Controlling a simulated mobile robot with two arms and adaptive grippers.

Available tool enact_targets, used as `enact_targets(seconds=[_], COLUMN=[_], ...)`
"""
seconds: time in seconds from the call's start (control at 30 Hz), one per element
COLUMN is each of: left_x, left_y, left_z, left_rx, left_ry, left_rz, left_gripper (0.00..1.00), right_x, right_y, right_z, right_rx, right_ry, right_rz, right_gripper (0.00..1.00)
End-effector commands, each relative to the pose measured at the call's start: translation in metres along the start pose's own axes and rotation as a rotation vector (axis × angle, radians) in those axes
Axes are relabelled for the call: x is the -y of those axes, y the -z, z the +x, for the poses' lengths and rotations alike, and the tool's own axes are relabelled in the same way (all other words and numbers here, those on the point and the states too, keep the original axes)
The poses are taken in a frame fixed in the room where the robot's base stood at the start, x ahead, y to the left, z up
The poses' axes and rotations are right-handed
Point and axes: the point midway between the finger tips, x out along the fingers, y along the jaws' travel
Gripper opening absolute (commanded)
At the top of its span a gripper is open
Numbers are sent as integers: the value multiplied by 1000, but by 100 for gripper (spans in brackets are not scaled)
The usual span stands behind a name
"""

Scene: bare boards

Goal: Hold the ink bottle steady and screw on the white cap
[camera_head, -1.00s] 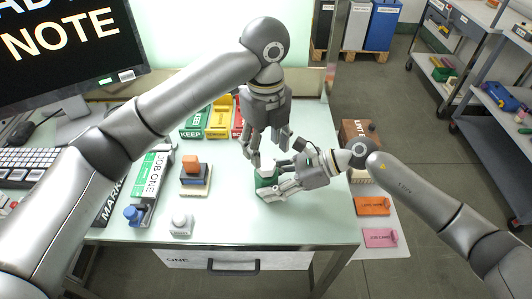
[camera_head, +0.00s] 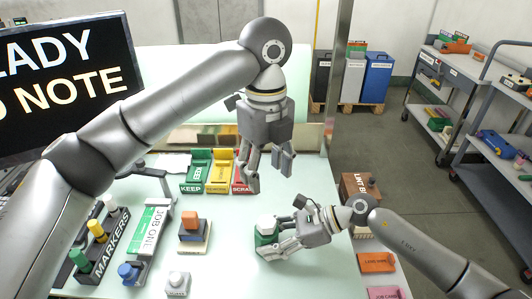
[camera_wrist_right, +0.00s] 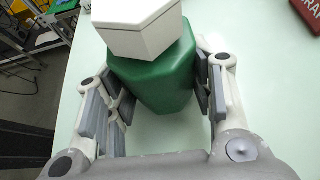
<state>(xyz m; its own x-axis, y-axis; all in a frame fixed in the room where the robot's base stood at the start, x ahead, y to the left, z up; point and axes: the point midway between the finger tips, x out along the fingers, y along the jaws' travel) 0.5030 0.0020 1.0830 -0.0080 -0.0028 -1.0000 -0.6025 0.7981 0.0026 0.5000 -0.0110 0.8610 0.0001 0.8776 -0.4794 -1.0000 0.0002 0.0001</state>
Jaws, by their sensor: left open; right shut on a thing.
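The green ink bottle (camera_head: 268,239) stands on the pale table, left of my right gripper. The white cap (camera_head: 266,224) sits on top of the bottle. In the right wrist view the faceted white cap (camera_wrist_right: 138,28) covers the top of the green bottle (camera_wrist_right: 160,80); whether it is fully screwed down I cannot tell. My right gripper (camera_head: 276,243) is shut on the bottle, a finger on each side (camera_wrist_right: 160,95). My left gripper (camera_head: 268,175) is open and empty, above and behind the bottle, apart from the cap.
Green, yellow and red trays (camera_head: 220,172) stand at the back. An orange-topped stamp block (camera_head: 192,230), a small white-topped item (camera_head: 178,282), a JOB ONE holder (camera_head: 147,235) and a marker rack (camera_head: 98,245) are to the left. Table front of the bottle is clear.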

Motion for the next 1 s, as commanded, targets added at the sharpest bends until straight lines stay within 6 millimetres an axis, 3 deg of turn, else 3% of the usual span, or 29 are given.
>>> enact_targets(seconds=[0.2,0.6,0.63,0.7,0.8,1.0], left_x=[0,0,0,0,0,0], left_y=[0,0,0,0,0,0], left_z=[-30,-37,-37,-37,-37,-37], left_rx=[1,-1,-1,-1,-1,-1], left_ry=[0,-1,-1,-1,-1,-1], left_rz=[-1,0,0,0,0,0], left_gripper=[55,55,55,55,55,55], right_x=[0,0,0,0,0,0], right_y=[1,0,0,0,0,0], right_z=[0,0,0,0,0,0], right_rx=[-1,-1,-1,-1,0,0], right_ry=[0,-1,-1,-1,0,0], right_rz=[1,1,1,1,1,0], right_gripper=[21,21,52,61,74,75])
